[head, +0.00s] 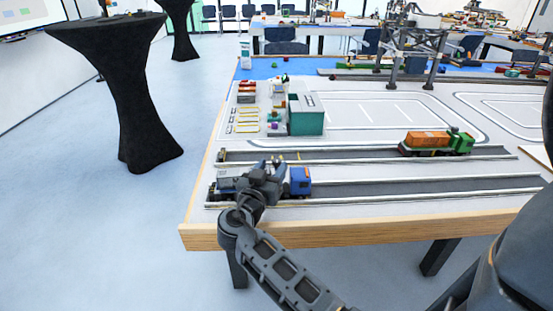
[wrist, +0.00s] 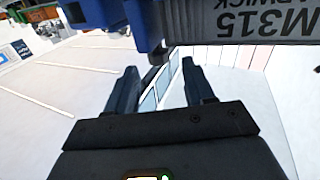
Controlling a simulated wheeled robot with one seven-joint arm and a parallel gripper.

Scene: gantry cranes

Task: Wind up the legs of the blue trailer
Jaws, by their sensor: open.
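A toy truck with a blue cab (head: 299,181) stands on the near road lane at the table's front left. Its trailer (head: 229,182) looks grey in the head view. In the wrist view the trailer side (wrist: 250,20) is grey with dark lettering, "M315", and a blue part (wrist: 92,12) is beside it. The trailer's legs cannot be made out clearly. My gripper (head: 268,168) is over the truck in the head view and covers its middle. In the wrist view my gripper (wrist: 160,85) is open, with nothing seen held between the fingers, close to the trailer side.
A green truck with an orange load (head: 427,141) stands on the farther lane to the right. A green container box (head: 306,115) and small coloured items stand behind. The near lane right of the blue cab is clear. A black standing table (head: 120,80) is at the left.

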